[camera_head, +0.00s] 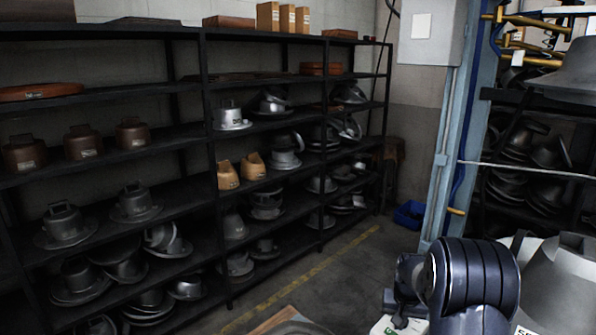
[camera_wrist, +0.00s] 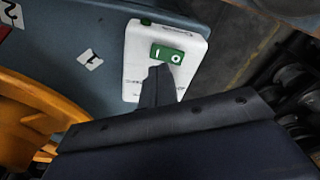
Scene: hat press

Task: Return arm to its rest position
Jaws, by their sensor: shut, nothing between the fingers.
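My gripper (camera_wrist: 157,80) is shut and empty in the wrist view. Its dark fingertips overlap the lower part of a white switch box (camera_wrist: 138,50) with a green two-part switch (camera_wrist: 168,54) marked I and O. I cannot tell whether the fingertips touch the box. In the head view my arm (camera_head: 472,280) stands at the lower right, bent, with its dark wrist end to the left. A white box edge (camera_head: 388,328) shows below that end. The fingertips cannot be made out there.
A blue-grey panel (camera_wrist: 90,30) with white labels lies behind the switch box. An orange-yellow part (camera_wrist: 35,105) is close at left. Dark shelves (camera_head: 120,220) with metal hat moulds line the left. A blue post (camera_head: 455,140) and a grey metal form (camera_head: 560,285) stand near my arm.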

